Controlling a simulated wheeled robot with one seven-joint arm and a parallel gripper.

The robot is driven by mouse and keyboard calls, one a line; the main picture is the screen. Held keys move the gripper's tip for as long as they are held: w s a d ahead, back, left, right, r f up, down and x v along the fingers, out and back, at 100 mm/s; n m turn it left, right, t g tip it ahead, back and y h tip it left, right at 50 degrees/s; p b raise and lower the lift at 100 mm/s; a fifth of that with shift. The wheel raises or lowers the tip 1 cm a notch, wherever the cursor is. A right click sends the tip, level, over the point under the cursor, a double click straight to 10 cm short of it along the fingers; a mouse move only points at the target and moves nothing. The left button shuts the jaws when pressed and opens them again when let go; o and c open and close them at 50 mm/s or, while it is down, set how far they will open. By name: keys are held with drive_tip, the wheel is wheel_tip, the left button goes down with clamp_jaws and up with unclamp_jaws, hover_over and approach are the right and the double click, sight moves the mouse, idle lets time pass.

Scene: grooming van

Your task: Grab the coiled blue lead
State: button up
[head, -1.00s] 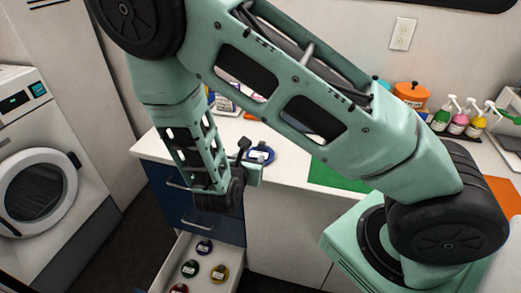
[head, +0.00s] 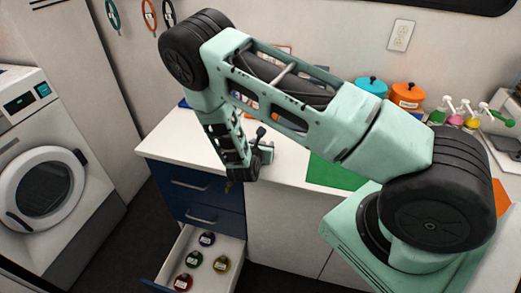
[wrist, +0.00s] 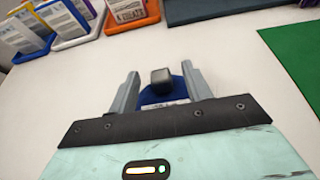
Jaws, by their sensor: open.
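The coiled blue lead (wrist: 152,97) lies on the white counter in the wrist view, between and just under the two fingers of my gripper (wrist: 160,72). Its near part is hidden behind my gripper's dark front edge. A grey block (wrist: 161,77) shows at its far side, between the fingers. The fingers are apart, one on each side of the blue lead; I cannot tell whether they touch it. In the head view my gripper (head: 266,152) is low over the counter and my arm hides the blue lead.
An open drawer (head: 160,278) below the counter (head: 168,140) holds several coiled leads in other colours. Trays with cards (wrist: 130,18) stand behind the fingers. A green mat (wrist: 295,50) lies to the right. Pots (head: 408,95) and bottles are farther right.

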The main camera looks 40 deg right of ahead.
drive_tip(key=shift+x, duration=1.05)
clamp_jaws()
drive_tip(key=shift+r, duration=0.1)
